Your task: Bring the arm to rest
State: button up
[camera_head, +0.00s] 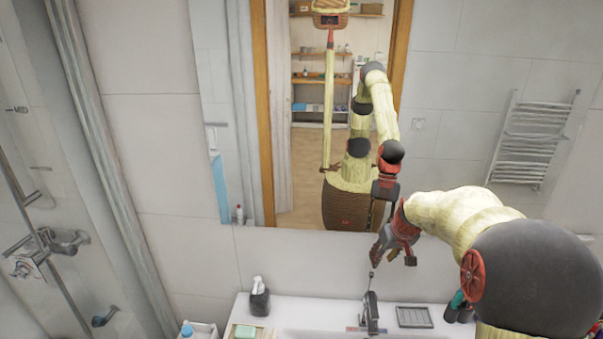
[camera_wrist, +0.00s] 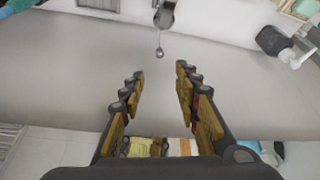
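My gripper (camera_head: 393,256) hangs in front of the wall at the lower edge of the mirror, above the sink's faucet (camera_head: 371,314). The arm reaches in from the right side of the head view, bent, with its red and black wrist pointing downward. In the wrist view my gripper (camera_wrist: 160,75) has its two fingers spread wide apart, with nothing between them. The faucet (camera_wrist: 164,14) shows beyond the fingertips there, apart from them. I see no object held.
A dark soap dispenser (camera_head: 259,299), a green soap dish (camera_head: 245,332) and a grey tray (camera_head: 414,317) are on the white counter (camera_head: 320,311). Dark and teal bottles (camera_head: 457,306) stand close to my arm at right. The mirror (camera_head: 228,90) is behind; a towel rail (camera_head: 532,140) hangs right.

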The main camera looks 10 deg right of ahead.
jog(key=s+a+b, duration=0.4)
jog(key=s+a, duration=0.2)
jog(key=s, duration=0.5)
jog(key=s+a+f+b, duration=0.1)
jog(key=s+a+b, duration=0.4)
jog(key=s, duration=0.6)
jog(key=s+a+t+b, duration=0.1)
jog(key=s+a+b, duration=0.4)
jog(key=s+a, duration=0.3)
jog(key=s, duration=0.3)
jog(key=shift+s+f, duration=0.15)
jog(key=shift+f, duration=0.2)
